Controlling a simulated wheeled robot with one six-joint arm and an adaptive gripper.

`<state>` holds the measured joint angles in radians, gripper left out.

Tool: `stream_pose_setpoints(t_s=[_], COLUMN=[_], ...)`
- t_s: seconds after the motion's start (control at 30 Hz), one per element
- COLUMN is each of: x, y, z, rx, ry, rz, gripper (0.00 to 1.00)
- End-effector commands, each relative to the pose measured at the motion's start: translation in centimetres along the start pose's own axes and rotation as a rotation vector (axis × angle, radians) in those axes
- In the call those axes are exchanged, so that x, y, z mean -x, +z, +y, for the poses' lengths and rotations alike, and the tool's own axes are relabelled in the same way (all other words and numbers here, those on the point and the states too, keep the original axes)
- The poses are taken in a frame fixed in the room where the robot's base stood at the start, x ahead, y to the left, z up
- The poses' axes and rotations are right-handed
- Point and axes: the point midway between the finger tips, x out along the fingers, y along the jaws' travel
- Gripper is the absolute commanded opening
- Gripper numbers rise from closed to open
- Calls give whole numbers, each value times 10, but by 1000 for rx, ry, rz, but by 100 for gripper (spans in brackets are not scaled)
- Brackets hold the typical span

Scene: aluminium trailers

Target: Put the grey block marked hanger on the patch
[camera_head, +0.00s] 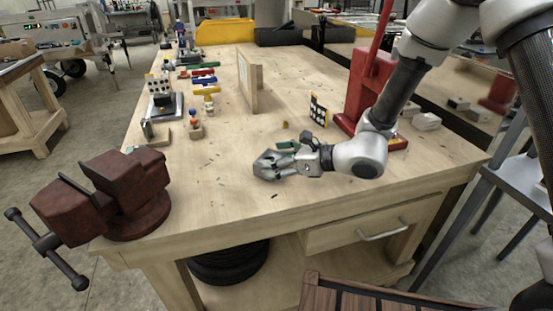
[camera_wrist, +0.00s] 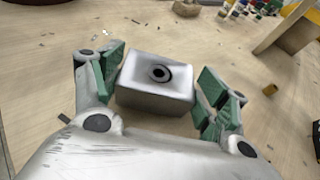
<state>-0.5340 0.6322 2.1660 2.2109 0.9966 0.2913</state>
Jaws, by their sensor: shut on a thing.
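My gripper (camera_head: 268,165) is low over the front middle of the wooden workbench. In the wrist view its green-padded fingers (camera_wrist: 162,80) are shut on a light grey block (camera_wrist: 155,82), one pad on each side. The block has a dark ring mark on its top face; I can read no word on it. In the head view the block is largely hidden by the fingers, and I cannot tell whether it touches the bench. I cannot clearly make out the patch.
A dark red vise (camera_head: 110,195) sits at the bench's front left corner. A red press (camera_head: 368,85) stands at the right, near a black dotted board (camera_head: 318,110). An upright wooden panel (camera_head: 250,80) and small coloured parts (camera_head: 205,80) stand farther back. The bench (camera_head: 215,190) left of my gripper is mostly clear.

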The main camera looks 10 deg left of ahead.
Motion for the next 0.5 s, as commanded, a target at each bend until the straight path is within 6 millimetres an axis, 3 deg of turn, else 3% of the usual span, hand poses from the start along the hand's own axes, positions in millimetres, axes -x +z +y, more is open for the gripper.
stream_pose_setpoints(t_s=[0.1, 0.13, 0.23, 0.5], x=[-1, -1, -1, -1], y=[-2, -2, -2, -2], z=[0, 0, 0, 0], rx=[0, 0, 0, 0], ry=[0, 0, 0, 1], rz=[-1, 0, 0, 0], gripper=[36, 78, 96, 96])
